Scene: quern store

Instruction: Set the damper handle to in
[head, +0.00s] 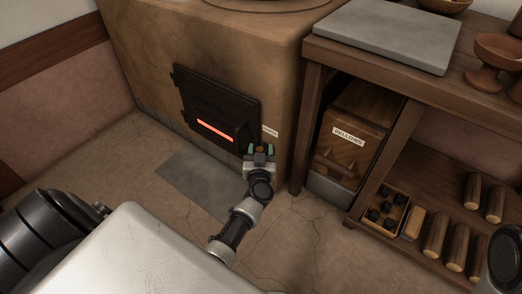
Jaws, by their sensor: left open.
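A small pale label (270,131) sits on the clay stove's front, right of the black fire door; its text is too small to read. My left gripper (260,149) is just below this label, close to the stove's front, with its two greenish fingertips apart. A small brown piece (260,148) shows between the fingertips. It may be the damper handle's knob, but the gripper hides most of it, and I cannot tell whether the fingers touch it or how far in the handle is. My right gripper is not in view.
The clay stove (150,70) has a black fire door (212,100) with a glowing slot. A grey floor plate (190,180) lies before it. At right stands a wooden bench (480,65) with a bellows box (352,120), a crate of coal (402,198) and several logs (437,235).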

